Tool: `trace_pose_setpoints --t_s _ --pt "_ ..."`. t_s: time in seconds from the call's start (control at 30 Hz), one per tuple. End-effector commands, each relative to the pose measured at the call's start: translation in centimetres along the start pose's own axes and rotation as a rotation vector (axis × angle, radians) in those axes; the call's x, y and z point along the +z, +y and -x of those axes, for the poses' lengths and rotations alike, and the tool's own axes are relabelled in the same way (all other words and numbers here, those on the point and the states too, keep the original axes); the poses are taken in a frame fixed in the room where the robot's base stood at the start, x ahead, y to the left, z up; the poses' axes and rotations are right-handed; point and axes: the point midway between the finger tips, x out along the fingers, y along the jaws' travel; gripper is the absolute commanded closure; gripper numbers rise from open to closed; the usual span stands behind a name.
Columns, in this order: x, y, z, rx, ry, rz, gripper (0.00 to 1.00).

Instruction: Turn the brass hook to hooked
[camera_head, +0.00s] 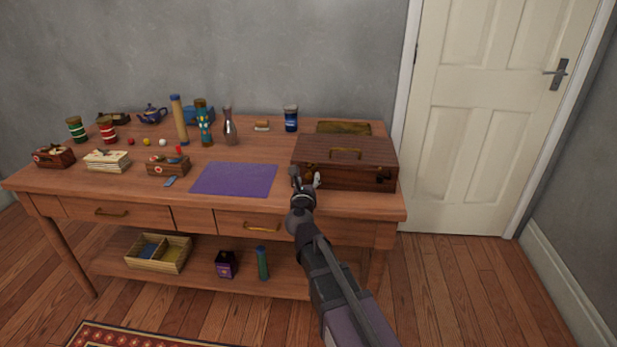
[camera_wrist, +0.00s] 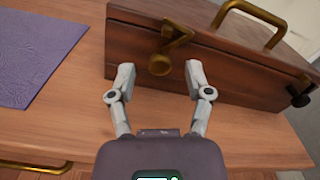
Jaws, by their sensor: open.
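A dark wooden box (camera_head: 345,154) stands at the right end of the desk with its lid down. It fills the upper part of the wrist view (camera_wrist: 235,72). The brass hook (camera_wrist: 178,40) is on the left part of its front face, slanting, with a round brass knob (camera_wrist: 159,65) just below. I cannot tell whether the hook touches the knob. My gripper (camera_wrist: 160,75) is open and empty, with one finger on each side of the knob. In the head view my gripper (camera_head: 305,182) is at the box's front left and hides the hook.
A purple mat (camera_head: 235,179) lies left of the box. A dark fitting (camera_wrist: 300,97) is on the right of the box front, and a brass handle (camera_wrist: 250,15) is on the lid. Bottles, tins and small boxes crowd the left of the desk (camera_head: 285,205).

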Motion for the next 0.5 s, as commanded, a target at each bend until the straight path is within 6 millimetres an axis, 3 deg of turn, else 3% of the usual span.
trace_pose_setpoints --t_s 0.5 --pt "0.0 -0.1 8.1 0.001 0.0 0.001 0.35"
